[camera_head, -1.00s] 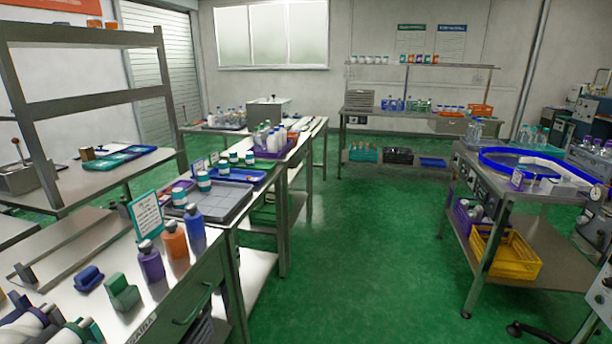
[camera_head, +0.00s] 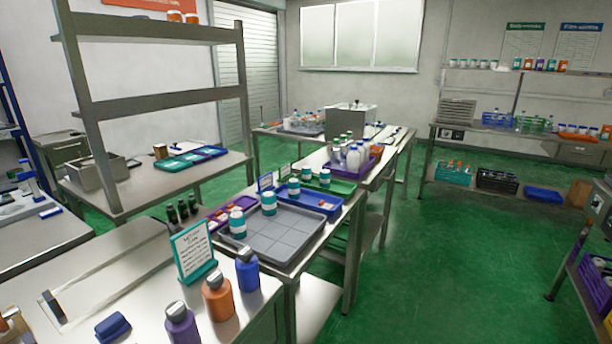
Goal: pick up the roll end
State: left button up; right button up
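I cannot pick out a roll end for certain in this view. The near steel bench (camera_head: 120,290) has a long pale recessed strip with a small dark block (camera_head: 53,307) at its left end. A small dark blue object (camera_head: 113,327) lies on the bench in front. A purple bottle (camera_head: 181,325), an orange bottle (camera_head: 218,296) and a blue bottle (camera_head: 247,270) stand upright in a slanting row along the bench's right side. Neither of my grippers shows in the frame.
A teal-framed sign (camera_head: 193,250) stands behind the bottles. Beyond it, a grey compartment tray (camera_head: 270,238) holds white-and-teal jars at its left edge. A steel shelf frame (camera_head: 165,105) rises at the left. The green floor (camera_head: 440,270) is open at the right.

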aim_at(306, 170)
jog(key=i+l+u, duration=0.6)
jog(key=l+u, duration=0.15)
jog(key=l, duration=0.3)
jog(key=i+l+u, duration=0.15)
jog(key=l+u, duration=0.25)
jog(key=l, duration=0.25)
jog(key=i+l+u, duration=0.1)
jog(key=l+u, duration=0.25)
jog(key=l, duration=0.3)
jog(key=l+u, duration=0.4)
jog(key=l, duration=0.3)
jog(key=k+l+u, duration=0.1)
jog(key=l+u, duration=0.25)
jog(key=l, duration=0.35)
jog(key=k+l+u, duration=0.2)
jog(key=l+u, duration=0.2)
jog(key=l, duration=0.25)
jog(key=k+l+u, duration=0.4)
jog(key=l, duration=0.25)
jog(key=i, duration=0.1)
